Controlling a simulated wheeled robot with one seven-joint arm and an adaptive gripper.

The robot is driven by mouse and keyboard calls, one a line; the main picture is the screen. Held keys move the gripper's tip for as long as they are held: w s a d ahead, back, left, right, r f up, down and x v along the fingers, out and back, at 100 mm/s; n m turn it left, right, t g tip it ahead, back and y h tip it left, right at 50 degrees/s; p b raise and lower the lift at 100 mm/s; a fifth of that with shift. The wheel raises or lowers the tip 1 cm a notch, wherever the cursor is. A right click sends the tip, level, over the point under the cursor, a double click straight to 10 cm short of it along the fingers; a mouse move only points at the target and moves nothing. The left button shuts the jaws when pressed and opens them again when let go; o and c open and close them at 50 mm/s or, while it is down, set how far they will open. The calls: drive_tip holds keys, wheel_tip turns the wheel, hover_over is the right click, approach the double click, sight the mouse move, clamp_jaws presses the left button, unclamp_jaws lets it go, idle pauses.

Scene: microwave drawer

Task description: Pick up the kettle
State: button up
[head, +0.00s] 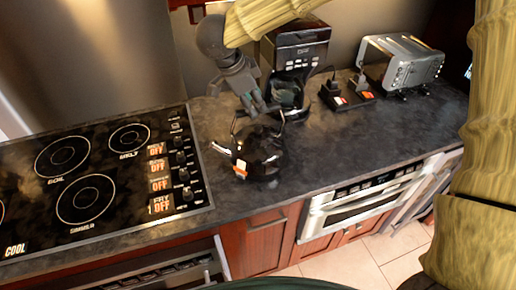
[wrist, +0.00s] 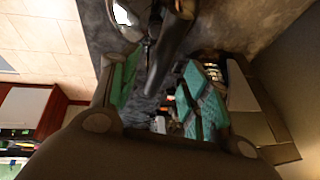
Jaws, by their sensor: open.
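The kettle (head: 262,160) is dark and glossy and stands on the countertop to the right of the stove in the head view. My gripper (head: 262,108) is just above it, pointing down, with its fingers close to the kettle's top. In the wrist view my gripper (wrist: 163,65) is open, with teal pads on both fingers. A dark bar that looks like the kettle's handle (wrist: 170,48) runs between the pads, apparently with gaps at its sides. Whether either finger touches the kettle is unclear.
The black stove (head: 105,180) lies to the left. A coffee maker (head: 296,45) stands behind the gripper, with plugs on a black outlet block (head: 346,94) and a silver toaster (head: 402,60) to the right. The countertop (head: 350,142) right of the kettle is clear.

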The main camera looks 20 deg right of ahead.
sight(256, 107)
drive_tip(key=shift+p+x, duration=1.05)
drive_tip(key=shift+x, duration=1.35)
drive_tip(key=shift+a+f, duration=0.1)
drive_tip(key=shift+a, duration=0.05)
drive_tip(key=shift+f+p, duration=0.25)
drive_tip(key=shift+p, duration=0.1)
clamp_jaws()
